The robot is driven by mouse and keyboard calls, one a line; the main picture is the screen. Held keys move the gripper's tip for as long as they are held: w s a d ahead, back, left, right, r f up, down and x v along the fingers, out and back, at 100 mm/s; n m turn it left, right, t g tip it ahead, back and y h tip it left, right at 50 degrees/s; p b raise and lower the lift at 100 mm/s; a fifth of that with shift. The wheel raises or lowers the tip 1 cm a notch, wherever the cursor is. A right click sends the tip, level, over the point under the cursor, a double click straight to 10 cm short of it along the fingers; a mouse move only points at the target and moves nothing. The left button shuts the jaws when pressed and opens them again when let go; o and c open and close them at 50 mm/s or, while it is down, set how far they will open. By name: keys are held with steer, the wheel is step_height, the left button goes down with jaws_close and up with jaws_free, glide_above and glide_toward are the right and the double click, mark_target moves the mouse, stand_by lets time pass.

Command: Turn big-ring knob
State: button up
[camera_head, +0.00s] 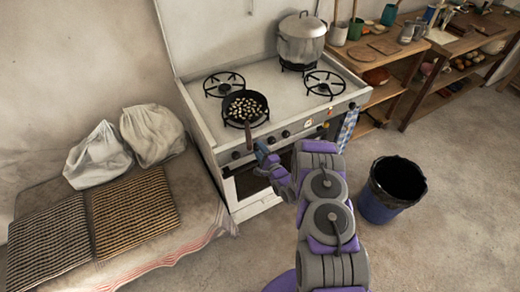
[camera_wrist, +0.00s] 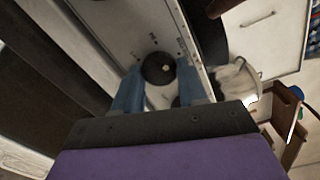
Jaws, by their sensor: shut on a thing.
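The white stove (camera_head: 228,128) stands against the wall with a row of dark knobs on its front panel. My gripper (camera_head: 261,150) is at this panel, toward its left part, below the pan handle. In the wrist view a round dark knob (camera_wrist: 158,68) sits between the two blue fingers of my gripper (camera_wrist: 159,88), which is shut on it. Printed marks show on the panel around the knob. I cannot read the knob's setting. In the head view my gripper hides the held knob.
A black pan with pale pieces (camera_head: 245,106) sits on the front left burner, its handle (camera_head: 248,138) reaching over the front edge near my gripper. A lidded pot (camera_head: 301,42) stands at the back right. A dark bin (camera_head: 390,190) stands on the floor at right; a padded bench (camera_head: 180,215) is left.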

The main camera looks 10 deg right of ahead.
steer(key=n+p, duration=0.2)
steer(key=n, duration=0.2)
steer(key=shift+s, duration=0.1)
steer(key=shift+f+n+p, duration=0.2)
steer(key=shift+n+p, duration=0.4)
steer(key=shift+n, duration=1.5)
steer(key=shift+s+a, duration=0.1)
steer(key=o, duration=0.7)
steer(key=shift+f, duration=0.1)
steer(key=o, duration=0.4)
steer(key=shift+r, duration=0.2)
steer(key=shift+c, duration=0.2)
steer(key=p+v, duration=0.2)
steer(key=v, duration=1.5)
